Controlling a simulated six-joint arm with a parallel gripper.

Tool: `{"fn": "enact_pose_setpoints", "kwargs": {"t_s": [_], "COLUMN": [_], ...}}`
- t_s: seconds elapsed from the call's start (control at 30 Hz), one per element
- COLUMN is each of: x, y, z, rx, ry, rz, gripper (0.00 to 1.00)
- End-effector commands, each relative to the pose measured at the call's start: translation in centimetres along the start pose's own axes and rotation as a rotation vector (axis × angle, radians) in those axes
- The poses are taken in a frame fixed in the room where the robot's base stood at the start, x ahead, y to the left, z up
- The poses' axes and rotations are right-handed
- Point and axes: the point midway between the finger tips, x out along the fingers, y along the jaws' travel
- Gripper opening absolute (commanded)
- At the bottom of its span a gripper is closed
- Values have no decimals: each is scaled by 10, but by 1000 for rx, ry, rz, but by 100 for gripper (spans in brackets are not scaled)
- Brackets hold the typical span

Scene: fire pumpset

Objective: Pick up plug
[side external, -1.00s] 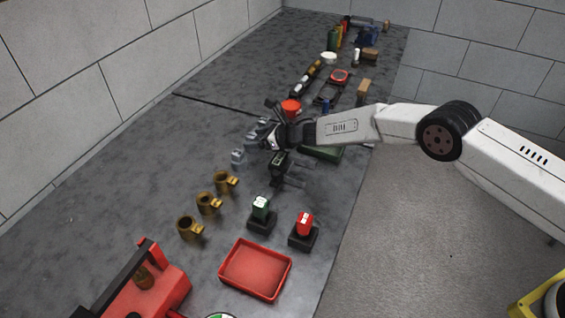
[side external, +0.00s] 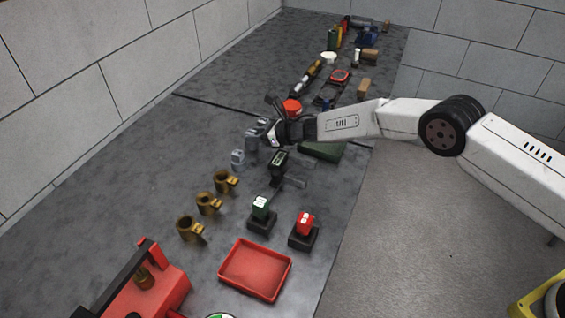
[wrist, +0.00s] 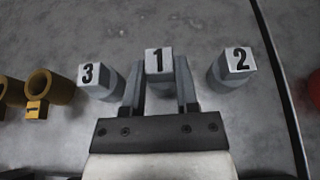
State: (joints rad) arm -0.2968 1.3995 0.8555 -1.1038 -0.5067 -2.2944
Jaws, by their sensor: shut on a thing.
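Three grey plugs with white numbered tops stand in a row in the wrist view: plug 3 (wrist: 98,80), plug 1 (wrist: 159,62) and plug 2 (wrist: 232,70). My gripper (wrist: 160,88) is shut on plug 1, with one finger along each side of it. In the side view my gripper (side external: 268,137) is over the grey row and hides part of it. A grey plug (side external: 238,158) stands clear at the near end of that row. I cannot tell whether plug 1 is off the table.
Several brass fittings (side external: 208,203) stand on the table (side external: 130,200) nearer the camera. A red tray (side external: 254,270), a green-topped block (side external: 261,207) and a red-topped block (side external: 304,223) are at the front. A red round thing (side external: 292,107) lies beyond my gripper.

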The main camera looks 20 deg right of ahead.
Motion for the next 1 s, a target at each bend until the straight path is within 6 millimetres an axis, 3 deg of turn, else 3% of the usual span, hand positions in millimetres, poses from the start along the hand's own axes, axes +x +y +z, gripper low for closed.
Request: {"fn": "enact_pose_setpoints", "kwargs": {"t_s": [0.17, 0.47, 0.87, 1.0], "x": [-8, -30, -75, -91], "y": [0, 7, 22, 28], "z": [22, 34, 60, 59], "rx": [-2, -1, -1, 0], "ry": [-6, -4, -6, -4], "rz": [0, 0, 0, 0], "gripper": [0, 0, 0, 0]}}
